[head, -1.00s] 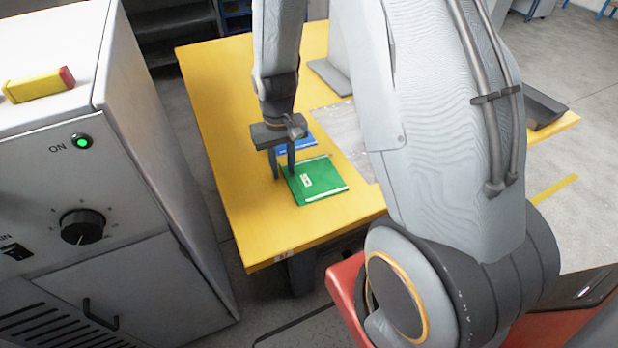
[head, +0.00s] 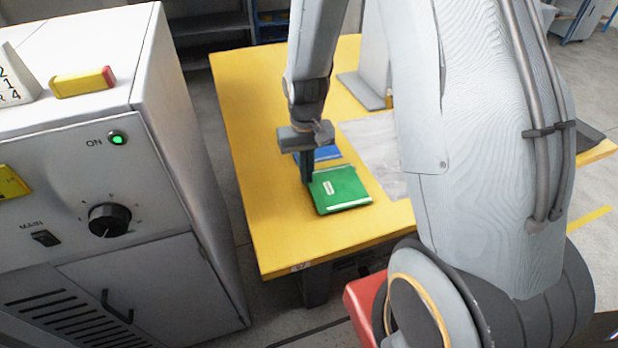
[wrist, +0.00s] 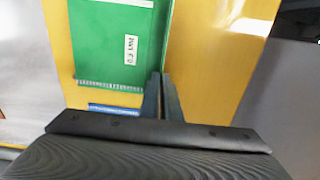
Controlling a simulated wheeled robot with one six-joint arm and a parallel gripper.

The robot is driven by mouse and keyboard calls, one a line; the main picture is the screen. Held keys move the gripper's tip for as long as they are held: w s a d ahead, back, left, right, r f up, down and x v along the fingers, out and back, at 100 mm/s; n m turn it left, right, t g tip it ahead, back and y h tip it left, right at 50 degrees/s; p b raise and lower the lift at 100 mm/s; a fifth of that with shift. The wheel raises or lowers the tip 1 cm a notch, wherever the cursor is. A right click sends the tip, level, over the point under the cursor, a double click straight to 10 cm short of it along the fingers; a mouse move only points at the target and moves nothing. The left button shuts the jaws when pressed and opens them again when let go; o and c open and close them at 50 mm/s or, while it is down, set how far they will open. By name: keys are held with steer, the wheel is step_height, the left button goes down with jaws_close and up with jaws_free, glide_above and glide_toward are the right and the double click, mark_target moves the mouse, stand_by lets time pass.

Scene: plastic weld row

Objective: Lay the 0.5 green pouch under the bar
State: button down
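The green pouch (head: 345,190) lies flat-looking near the front of the yellow table, with a small white label and pale end strips. In the wrist view the green pouch (wrist: 105,45) fills the upper left, its label turned sideways. My gripper (head: 307,182) is at the pouch's left edge in the head view. In the wrist view my gripper's fingers (wrist: 161,75) are close together with the pouch's edge between their tips. Whether the pouch is off the table is hard to tell. The bar cannot be made out; my arm hides part of the table.
A blue pouch (head: 325,153) lies just behind the green one. A grey sheet (head: 372,140) covers the table to the right, with a grey upright unit (head: 375,60) behind. A control cabinet (head: 160,120) stands left of the table (head: 255,190). The table's left side is clear.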

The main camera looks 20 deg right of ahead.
step_height(320, 180, up, 8)
steer(key=shift+f+b, duration=0.1)
steer(key=shift+b, duration=0.2)
steer(key=p, duration=0.5)
steer(key=shift+w+r, duration=0.15)
steer(key=shift+r, duration=0.25)
